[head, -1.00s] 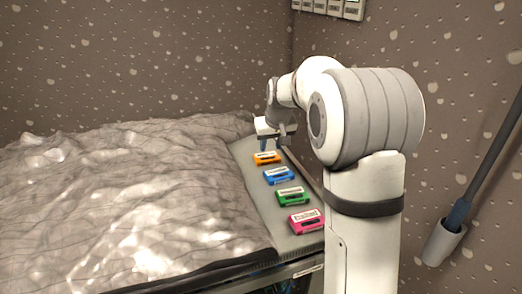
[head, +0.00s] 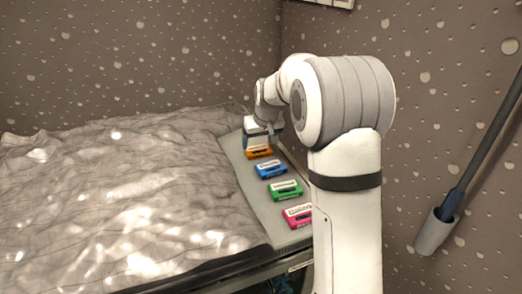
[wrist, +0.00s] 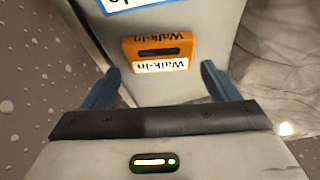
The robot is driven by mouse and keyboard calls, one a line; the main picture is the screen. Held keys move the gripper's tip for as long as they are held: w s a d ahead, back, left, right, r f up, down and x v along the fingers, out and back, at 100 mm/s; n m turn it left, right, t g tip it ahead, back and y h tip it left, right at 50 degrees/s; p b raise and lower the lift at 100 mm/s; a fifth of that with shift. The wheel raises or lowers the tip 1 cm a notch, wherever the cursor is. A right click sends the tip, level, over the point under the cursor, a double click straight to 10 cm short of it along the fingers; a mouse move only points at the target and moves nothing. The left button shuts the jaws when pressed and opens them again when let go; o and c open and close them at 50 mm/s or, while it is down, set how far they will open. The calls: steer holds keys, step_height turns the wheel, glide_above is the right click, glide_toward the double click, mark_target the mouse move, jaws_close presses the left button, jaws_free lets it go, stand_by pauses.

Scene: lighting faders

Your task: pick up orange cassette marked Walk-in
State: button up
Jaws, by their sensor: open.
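The orange cassette (head: 259,153) lies at the far end of the row on the grey strip. The cassette appears between and just beyond the fingertips, and nothing is held. In the head view my gripper (head: 262,140) is right at the cassette and partly covers its far side. I cannot tell whether the fingers touch it.
A blue cassette (head: 270,170), a green cassette (head: 286,190) and a pink cassette (head: 298,215) lie nearer along the grey strip (head: 262,207). Crumpled grey fabric (head: 110,200) borders the strip on the left. A wall stands close on the right.

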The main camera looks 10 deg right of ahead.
mark_target(259, 149)
steer(key=o, duration=0.4)
steer(key=x, duration=0.4)
steer(key=shift+w+p, duration=0.1)
steer(key=shift+p, duration=0.25)
steer(key=shift+c, duration=0.5)
steer(key=c, duration=0.9)
